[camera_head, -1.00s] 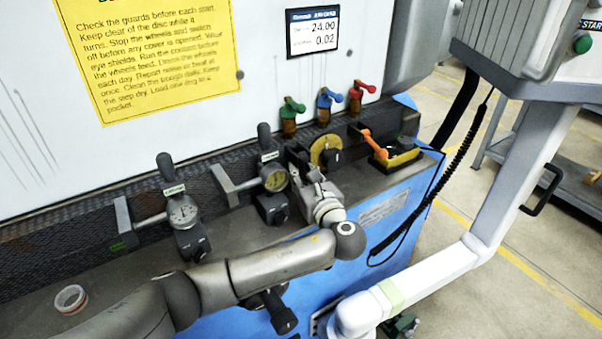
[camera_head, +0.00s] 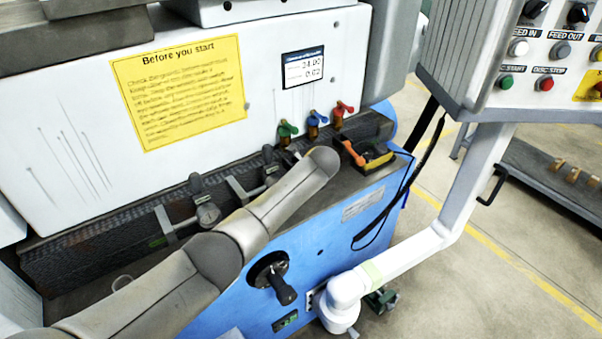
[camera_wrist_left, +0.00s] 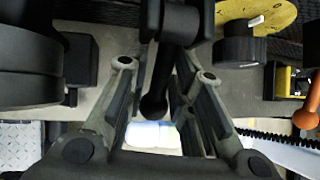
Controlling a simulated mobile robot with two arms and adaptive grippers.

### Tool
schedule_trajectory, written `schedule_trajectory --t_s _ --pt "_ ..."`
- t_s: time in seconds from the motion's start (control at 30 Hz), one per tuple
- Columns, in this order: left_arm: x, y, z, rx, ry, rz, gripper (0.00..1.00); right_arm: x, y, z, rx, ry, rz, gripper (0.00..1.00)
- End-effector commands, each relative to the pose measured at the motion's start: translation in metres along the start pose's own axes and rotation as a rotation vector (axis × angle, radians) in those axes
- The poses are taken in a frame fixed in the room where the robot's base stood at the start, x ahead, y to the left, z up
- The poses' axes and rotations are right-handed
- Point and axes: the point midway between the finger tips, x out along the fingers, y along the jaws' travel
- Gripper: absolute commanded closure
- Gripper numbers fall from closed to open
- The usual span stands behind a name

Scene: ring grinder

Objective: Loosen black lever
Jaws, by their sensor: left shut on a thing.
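In the left wrist view, a black lever (camera_wrist_left: 180,22) with a rounded end (camera_wrist_left: 154,106) stands between the fingers of my left gripper (camera_wrist_left: 168,72). The gripper is shut on it. In the head view my left arm crosses the front of the machine and hides the gripper and this lever. Other black levers (camera_head: 195,184) stand by the dial gauges (camera_head: 208,213) to the left. My right gripper is in neither view.
A yellow dial (camera_wrist_left: 262,14) with a black knob (camera_wrist_left: 240,46) is close beside the gripper. Green (camera_head: 287,129), blue (camera_head: 317,118) and red (camera_head: 342,108) valve handles and an orange handle (camera_head: 352,153) are near my arm. A white support arm (camera_head: 400,258) stands at the right.

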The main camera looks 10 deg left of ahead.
Motion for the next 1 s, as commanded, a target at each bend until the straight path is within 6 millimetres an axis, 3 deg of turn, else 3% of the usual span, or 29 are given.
schedule_trajectory --t_s 0.1,0.4,1.0 --pt "-0.005 -0.001 0.004 -0.023 0.104 0.002 1.00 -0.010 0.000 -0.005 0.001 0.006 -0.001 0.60" --pt "-0.008 -0.002 0.006 -0.059 0.291 0.000 1.00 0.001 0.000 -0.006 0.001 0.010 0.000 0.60" --pt "-0.013 -0.002 0.009 -0.080 0.397 0.001 1.00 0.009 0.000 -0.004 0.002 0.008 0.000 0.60"
